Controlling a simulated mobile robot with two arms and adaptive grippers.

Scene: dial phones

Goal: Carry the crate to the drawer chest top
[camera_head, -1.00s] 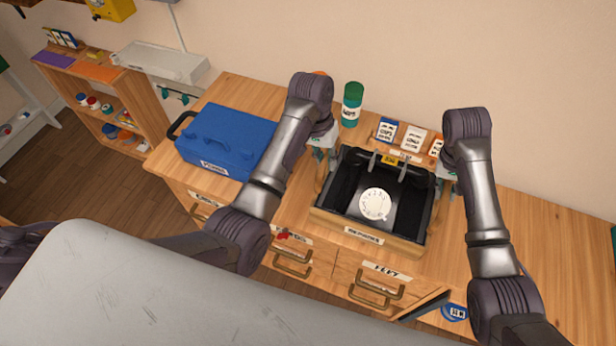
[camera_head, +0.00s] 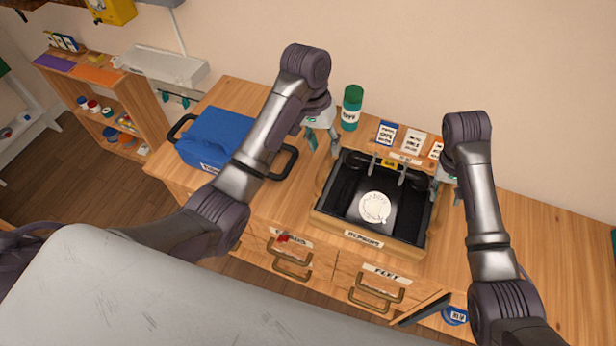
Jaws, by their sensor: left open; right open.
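The crate (camera_head: 365,239) is a wooden box with a black lining and a label on its front. It sits on the drawer chest top (camera_head: 520,250), holding a black dial phone (camera_head: 375,207) with a white dial. My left gripper (camera_head: 323,146) is open, above the chest top just off the crate's back left corner, apart from it. My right gripper (camera_head: 447,192) is open beside the crate's right side, partly hidden by my arm; I cannot tell if it touches.
A blue toolbox (camera_head: 215,138) stands on the left of the chest top, partly behind my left arm. A green bottle (camera_head: 352,107) and several small labelled boxes (camera_head: 387,132) stand behind the crate.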

